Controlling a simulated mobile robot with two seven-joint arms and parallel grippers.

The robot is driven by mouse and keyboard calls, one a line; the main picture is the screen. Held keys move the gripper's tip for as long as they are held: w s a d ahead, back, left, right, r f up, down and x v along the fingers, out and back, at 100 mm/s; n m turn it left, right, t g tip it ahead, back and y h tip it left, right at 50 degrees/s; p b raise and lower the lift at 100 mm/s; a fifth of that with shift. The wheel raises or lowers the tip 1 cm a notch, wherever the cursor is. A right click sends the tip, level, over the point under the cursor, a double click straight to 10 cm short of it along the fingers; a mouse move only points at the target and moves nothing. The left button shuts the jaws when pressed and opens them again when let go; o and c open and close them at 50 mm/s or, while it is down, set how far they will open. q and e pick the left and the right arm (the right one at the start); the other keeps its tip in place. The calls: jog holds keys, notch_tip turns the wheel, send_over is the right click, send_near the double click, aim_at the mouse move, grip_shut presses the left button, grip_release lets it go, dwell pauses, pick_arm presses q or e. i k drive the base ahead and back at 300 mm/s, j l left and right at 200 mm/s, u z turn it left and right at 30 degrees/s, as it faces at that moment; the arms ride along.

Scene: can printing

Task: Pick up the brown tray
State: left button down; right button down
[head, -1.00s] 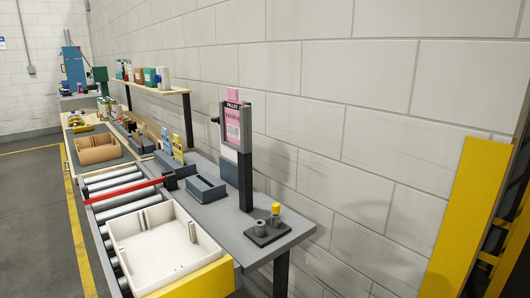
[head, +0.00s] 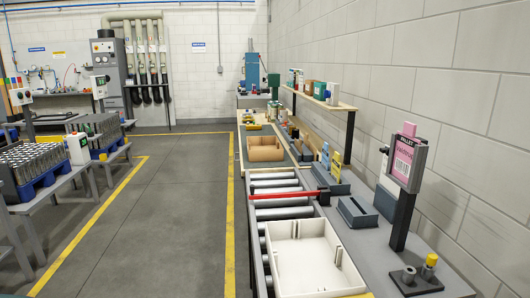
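The brown tray (head: 265,148) is an open, tan-brown box. It sits on the far part of the long workbench on the right side of the head view, beyond the rollers, on a dark surface. It looks empty, though its inside is small at this distance. Neither of my grippers shows in the head view.
A white tray (head: 311,262) lies on the near end of the roller conveyor (head: 275,190). A red bar (head: 287,194) crosses the rollers between the trays. A sign post (head: 405,170) and a shelf (head: 322,98) stand along the wall. Open grey floor (head: 170,200) lies left of the bench.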

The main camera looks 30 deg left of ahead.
aim_at(260, 148)
jog(key=j+z, duration=0.1)
jog(key=j, duration=0.45)
jog(key=k+j+z, duration=0.1)
jog(key=j, duration=0.5)
jog(key=k+j, duration=0.15)
jog(key=j, duration=0.4)
jog(key=i+j+z, duration=0.1)
jog(key=j+z, duration=0.3)
jog(key=j, duration=0.65)
jog(key=i+j+z, duration=0.25)
jog(key=j, duration=0.75)
jog(key=i+j+z, duration=0.15)
jog(key=j+z, duration=0.15)
jog(key=j, duration=0.75)
jog(key=j+z, duration=0.25)
jog(key=j, duration=0.85)
jog(key=j+z, duration=0.1)
jog(key=j, duration=0.95)
jog(key=i, duration=0.1)
